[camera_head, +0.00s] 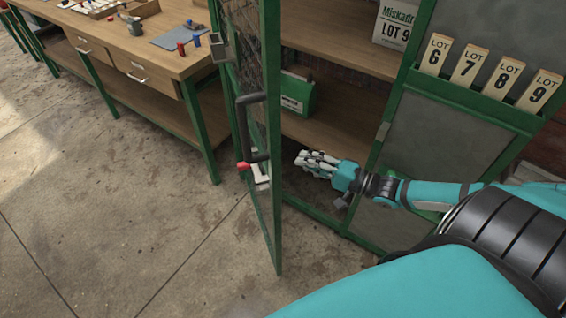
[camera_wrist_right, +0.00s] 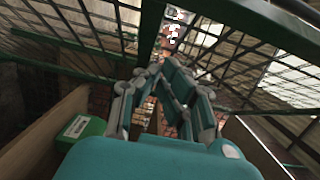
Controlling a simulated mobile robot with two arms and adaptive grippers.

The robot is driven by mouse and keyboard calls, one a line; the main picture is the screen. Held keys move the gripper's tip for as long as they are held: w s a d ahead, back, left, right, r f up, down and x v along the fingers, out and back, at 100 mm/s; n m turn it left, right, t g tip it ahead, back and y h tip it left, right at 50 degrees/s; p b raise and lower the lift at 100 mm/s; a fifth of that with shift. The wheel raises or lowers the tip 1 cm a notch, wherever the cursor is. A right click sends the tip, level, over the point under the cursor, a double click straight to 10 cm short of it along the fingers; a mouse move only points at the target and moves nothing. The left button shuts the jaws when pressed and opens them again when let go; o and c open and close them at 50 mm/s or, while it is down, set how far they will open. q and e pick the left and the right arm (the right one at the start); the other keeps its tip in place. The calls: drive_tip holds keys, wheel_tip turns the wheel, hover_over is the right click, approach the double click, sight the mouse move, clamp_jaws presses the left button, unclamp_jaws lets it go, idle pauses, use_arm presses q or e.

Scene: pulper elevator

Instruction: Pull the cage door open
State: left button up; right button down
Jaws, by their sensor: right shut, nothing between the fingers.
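The cage door (camera_head: 273,110), a green frame with dark mesh, stands swung partly open, seen nearly edge-on in the head view. Its dark bar handle (camera_head: 242,128) and a red-tipped latch (camera_head: 243,166) are on its left face. My right gripper (camera_head: 304,160) is shut and empty, right of the door, in the cabinet opening on the inner side of the door. It does not visibly touch the door in the head view. In the right wrist view, the fingers (camera_wrist_right: 170,72) point toward a green bar and mesh (camera_wrist_right: 225,25). My left gripper is not in view.
The cabinet has wooden shelves (camera_head: 335,45) with a green box (camera_head: 297,93) and a lot sign (camera_head: 396,22). A workbench (camera_head: 160,55) stands left of the door. The concrete floor (camera_head: 130,220) before the door is clear.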

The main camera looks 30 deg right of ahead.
drive_tip(key=shift+w+a+p, duration=0.15)
drive_tip(key=shift+w+a, duration=0.35)
drive_tip(key=shift+a, duration=0.3)
drive_tip(key=shift+w+a+p, duration=0.2)
drive_tip(key=shift+w+a, duration=0.35)
drive_tip(key=shift+a, duration=0.3)
drive_tip(key=shift+w+a+p, duration=0.15)
drive_tip(key=shift+w+a, duration=0.35)
drive_tip(key=shift+a, duration=0.3)
drive_tip(key=shift+a, duration=0.1)
